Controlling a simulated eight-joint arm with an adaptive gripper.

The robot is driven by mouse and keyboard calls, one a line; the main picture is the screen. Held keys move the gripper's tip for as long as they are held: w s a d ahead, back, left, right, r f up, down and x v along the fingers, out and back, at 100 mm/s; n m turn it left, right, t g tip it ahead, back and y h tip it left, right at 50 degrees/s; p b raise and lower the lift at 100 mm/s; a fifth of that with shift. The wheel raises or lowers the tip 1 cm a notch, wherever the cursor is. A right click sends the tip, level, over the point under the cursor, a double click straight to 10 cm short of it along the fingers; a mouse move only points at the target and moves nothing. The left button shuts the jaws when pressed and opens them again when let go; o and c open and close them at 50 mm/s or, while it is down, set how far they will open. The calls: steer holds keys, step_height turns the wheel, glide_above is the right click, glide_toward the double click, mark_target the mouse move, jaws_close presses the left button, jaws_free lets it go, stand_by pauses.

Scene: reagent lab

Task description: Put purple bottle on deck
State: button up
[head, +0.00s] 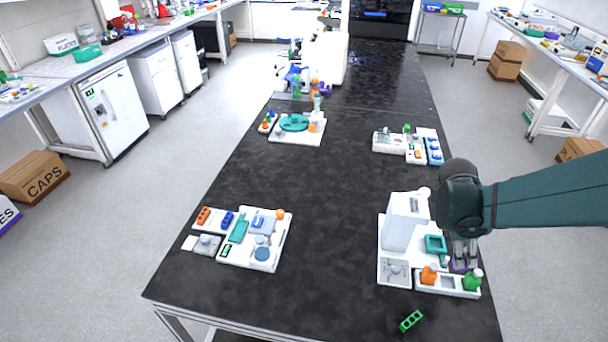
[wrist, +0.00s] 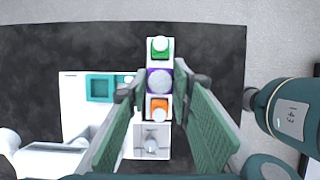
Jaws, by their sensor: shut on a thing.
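The purple bottle (wrist: 160,81) sits between my fingers in the wrist view, its pale round cap toward the camera. My gripper (wrist: 160,85) is shut on it, one finger on each side. In the head view, the purple bottle (head: 460,266) shows below the gripper's fingers, between and slightly behind the orange bottle (head: 429,275) and green bottle (head: 473,281). I cannot tell whether it is lifted clear of the white rack (head: 448,288). A white instrument (head: 400,225) with a flat white base and a teal square frame (head: 435,244) stands just left of the gripper.
A small green rack (head: 411,320) lies near the front table edge. A white station with teal and blue parts (head: 280,225) is at front left. Two more stations (head: 312,134) (head: 398,143) stand farther back. The black table's middle is clear.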

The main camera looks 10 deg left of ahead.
step_height(320, 180, up, 10)
steer(key=shift+f, duration=0.1)
steer(key=w+a+n, duration=0.1)
steer(key=w+a, duration=0.4)
steer(key=w+a+r+n+t, duration=0.1)
steer(key=w+a+n, duration=0.1)
steer(key=w+a, duration=0.3)
steer(key=w+a+n, duration=0.2)
steer(key=w+a, duration=0.4)
steer(key=a, duration=0.1)
steer(key=shift+r+t+y, duration=0.3)
steer(key=shift+t, duration=0.1)
steer(key=w+a+n+t+y, duration=0.1)
steer(key=w+a+n, duration=0.3)
steer(key=a, duration=0.8)
steer(key=w+a+n+t, duration=0.15)
steer(key=w+a, duration=0.45)
steer(key=a, duration=0.6)
steer(key=s+a+f+n+y, duration=0.2)
steer(key=a+n, duration=0.6)
steer(key=a, duration=3)
step_height(320, 180, down, 11)
steer(key=w, duration=0.1)
steer(key=shift+y+p, duration=0.35)
steer(key=shift+y, duration=0.05)
